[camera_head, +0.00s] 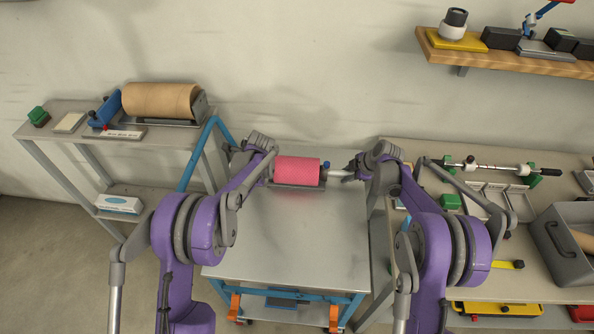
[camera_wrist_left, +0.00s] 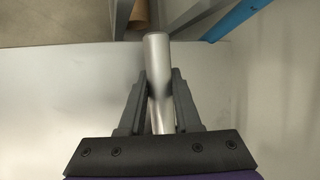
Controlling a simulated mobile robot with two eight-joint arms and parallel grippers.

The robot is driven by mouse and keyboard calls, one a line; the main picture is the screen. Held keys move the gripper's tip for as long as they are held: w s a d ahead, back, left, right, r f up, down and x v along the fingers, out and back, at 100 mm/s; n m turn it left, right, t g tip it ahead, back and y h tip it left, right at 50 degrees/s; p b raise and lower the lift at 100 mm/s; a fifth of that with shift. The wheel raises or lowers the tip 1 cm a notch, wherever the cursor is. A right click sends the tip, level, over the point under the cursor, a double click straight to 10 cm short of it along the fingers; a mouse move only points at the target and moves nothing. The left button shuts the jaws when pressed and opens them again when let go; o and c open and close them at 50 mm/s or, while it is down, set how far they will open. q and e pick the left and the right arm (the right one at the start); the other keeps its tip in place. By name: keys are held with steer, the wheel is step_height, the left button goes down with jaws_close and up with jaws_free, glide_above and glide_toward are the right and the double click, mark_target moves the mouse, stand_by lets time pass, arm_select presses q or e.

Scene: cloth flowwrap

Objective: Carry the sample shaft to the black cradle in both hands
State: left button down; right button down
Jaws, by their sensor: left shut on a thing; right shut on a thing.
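The sample shaft (camera_head: 336,174) is silver and carries a pink roll (camera_head: 297,170) around its middle. It lies level across the back of the metal table. My left gripper (camera_head: 267,165) is at its left end, and my right gripper (camera_head: 352,170) is at its right end. In the left wrist view the fingers are shut on the bare silver shaft (camera_wrist_left: 157,55), whose rounded end sticks out beyond them. A dark grey support (camera_head: 298,187) shows just below the roll; I cannot tell whether it is the black cradle or whether the roll touches it.
The metal table (camera_head: 295,235) is clear in front. A left bench (camera_head: 60,132) holds a brown roll (camera_head: 160,101) on a dark stand. A right bench (camera_head: 440,152) holds another shaft (camera_head: 495,168) on green supports and a grey bin (camera_head: 556,250). A wall shelf (camera_head: 490,62) is above.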

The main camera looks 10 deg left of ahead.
arm_select(q)
steer(key=shift+r, duration=0.1)
arm_select(e)
steer(key=shift+r, duration=0.1)
stand_by(0.5)
